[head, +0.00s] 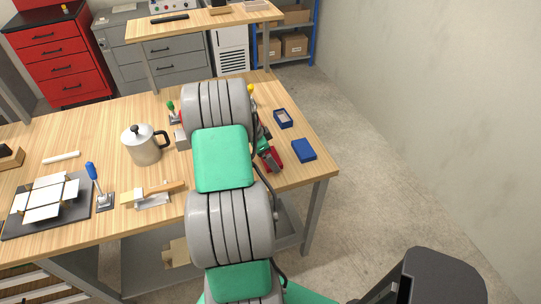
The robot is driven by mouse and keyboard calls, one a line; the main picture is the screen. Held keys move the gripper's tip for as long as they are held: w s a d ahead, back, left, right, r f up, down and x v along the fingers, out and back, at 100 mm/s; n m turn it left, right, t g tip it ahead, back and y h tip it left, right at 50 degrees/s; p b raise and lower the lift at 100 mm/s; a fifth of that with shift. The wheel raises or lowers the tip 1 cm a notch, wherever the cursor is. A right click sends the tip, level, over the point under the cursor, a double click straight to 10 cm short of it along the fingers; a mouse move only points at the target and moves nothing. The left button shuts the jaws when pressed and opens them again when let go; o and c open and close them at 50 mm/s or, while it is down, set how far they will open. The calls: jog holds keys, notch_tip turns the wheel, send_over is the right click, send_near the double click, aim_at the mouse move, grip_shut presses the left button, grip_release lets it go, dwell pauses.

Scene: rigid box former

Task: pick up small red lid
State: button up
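A small red piece (271,159) lies on the wooden workbench, just right of my arm. It looks like the small red lid or a red box part, but it is too small and covered to be sure. The end of my arm, with my gripper (264,146), is mostly hidden behind my own grey and green arm links. What shows of it is right above or against the red piece. I cannot see the fingers clearly, nor whether they touch it.
A metal pot (142,146), a blue-handled toggle clamp (95,180) and a dark board with white panels (46,204) stand left of my arm.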

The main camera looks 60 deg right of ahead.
jog(key=c, duration=1.1)
jog(key=shift+o, duration=0.2)
jog(key=shift+r, duration=0.2)
